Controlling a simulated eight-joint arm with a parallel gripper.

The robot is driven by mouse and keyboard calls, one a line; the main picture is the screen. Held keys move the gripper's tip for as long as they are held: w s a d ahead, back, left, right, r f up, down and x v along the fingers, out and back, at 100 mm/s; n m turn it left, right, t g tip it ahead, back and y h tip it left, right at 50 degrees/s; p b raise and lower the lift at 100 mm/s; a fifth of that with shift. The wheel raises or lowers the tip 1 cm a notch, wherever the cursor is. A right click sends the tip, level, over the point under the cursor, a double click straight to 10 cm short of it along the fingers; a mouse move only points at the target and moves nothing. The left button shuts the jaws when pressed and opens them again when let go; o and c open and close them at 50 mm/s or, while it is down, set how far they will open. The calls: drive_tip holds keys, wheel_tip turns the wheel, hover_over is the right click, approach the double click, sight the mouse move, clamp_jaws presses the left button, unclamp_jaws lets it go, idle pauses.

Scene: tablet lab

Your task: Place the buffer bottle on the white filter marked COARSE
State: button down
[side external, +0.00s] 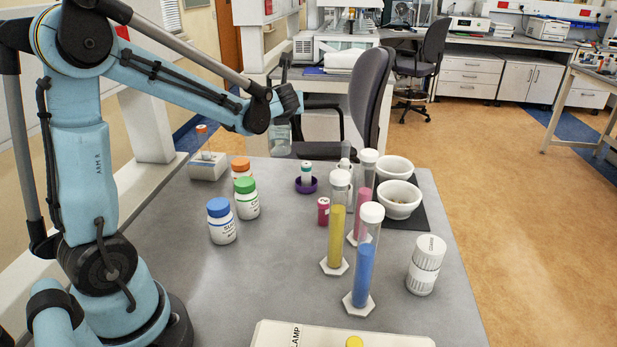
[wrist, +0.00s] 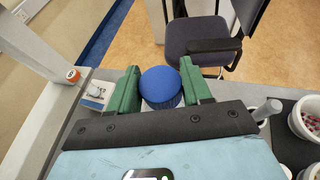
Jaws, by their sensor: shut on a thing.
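My gripper (side external: 284,103) is raised over the far edge of the bench. In the wrist view its green fingers (wrist: 160,88) are shut on both sides of a round blue cap (wrist: 161,85). The cap appears to belong to the clear buffer bottle (side external: 278,140), which hangs upright below my gripper in the side view. The bottle's label is not visible. The white filter (side external: 424,268) is a ribbed white cylinder standing upright at the bench's right. The small lettering on its top seems to read COARSE. The filter's top is bare, and my gripper is far to its left and behind.
Tall cylinders with yellow (side external: 336,235), blue (side external: 362,275) and pink liquid stand between my gripper and the filter. White bowls (side external: 398,200) sit behind the filter. Jars with blue (side external: 221,222), green (side external: 247,198) and orange caps stand left. A chair (side external: 370,105) is beyond the bench.

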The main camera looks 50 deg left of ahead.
wheel_tip(320, 180, up, 17)
drive_tip(key=w+d+m+t+h, duration=0.2)
drive_tip(key=d+m+t, duration=0.1)
drive_tip(key=d, duration=1.1)
drive_tip(key=w+d+m+t+h, duration=0.2)
drive_tip(key=d+m+h, duration=0.1)
drive_tip(key=d, duration=1.2)
drive_tip(key=s+d+m+t+h, duration=0.15)
drive_tip(key=s+d, duration=0.25)
drive_tip(key=d, duration=0.4)
drive_tip(key=s+d+m+h, duration=0.2)
drive_tip(key=s+d, duration=0.2)
drive_tip(key=d, duration=0.3)
drive_tip(key=s+d+m+t+h, duration=0.15)
drive_tip(key=s+d, duration=0.25)
drive_tip(key=d, duration=0.4)
drive_tip(key=w+a+f, duration=0.4)
drive_tip(key=w+f, duration=0.1)
drive_tip(key=f, duration=0.3)
drive_tip(key=w+a+f, duration=0.3)
drive_tip(key=w+f, duration=0.2)
drive_tip(key=f, duration=0.3)
drive_tip(key=shift+a+f+m+g+h, duration=0.3)
drive_tip(key=shift+a+h, duration=0.1)
drive_tip(key=shift+w, duration=0.1)
